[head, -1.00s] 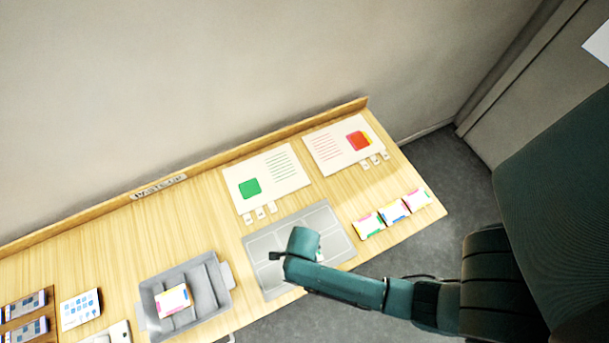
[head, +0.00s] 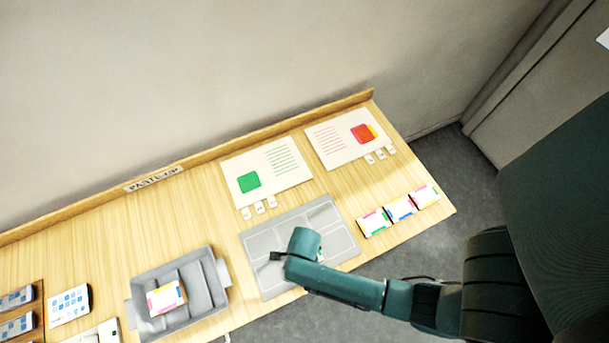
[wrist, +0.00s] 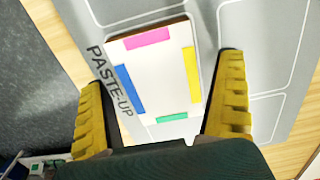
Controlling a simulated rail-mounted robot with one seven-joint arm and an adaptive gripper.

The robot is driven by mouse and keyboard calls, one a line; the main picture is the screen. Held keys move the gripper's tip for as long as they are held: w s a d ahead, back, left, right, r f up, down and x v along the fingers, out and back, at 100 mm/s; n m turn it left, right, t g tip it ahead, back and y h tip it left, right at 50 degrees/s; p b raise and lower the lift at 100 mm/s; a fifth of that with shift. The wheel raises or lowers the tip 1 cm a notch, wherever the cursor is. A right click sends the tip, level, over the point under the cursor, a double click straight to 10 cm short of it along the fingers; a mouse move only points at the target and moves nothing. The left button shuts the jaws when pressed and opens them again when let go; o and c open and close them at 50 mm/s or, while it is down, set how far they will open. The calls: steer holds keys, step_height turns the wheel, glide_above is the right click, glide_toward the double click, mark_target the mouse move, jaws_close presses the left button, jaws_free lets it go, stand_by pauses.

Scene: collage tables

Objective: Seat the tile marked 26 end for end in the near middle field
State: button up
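A white tile (wrist: 158,80) with pink, yellow, green and blue edge strips lies beneath my gripper in the wrist view, over the grey board (wrist: 228,22). No number is readable on it. My gripper (wrist: 163,85) is open, its yellow fingers on either side of the tile, with a visible gap on the right. I cannot tell whether the tile is fully down in a field. In the head view my gripper (head: 300,258) is over the near part of the grey board (head: 262,240) and hides most of the tile there.
Several similar tiles stand about: a row of three (head: 399,208) right of the board, and one (head: 167,297) in the grey tray (head: 215,293) on the left. Two printed sheets (head: 290,165) (head: 330,135) with small labels lie behind. Bare wood (head: 150,220) shows on the left.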

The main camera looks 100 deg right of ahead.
step_height(320, 180, up, 12)
stand_by(0.5)
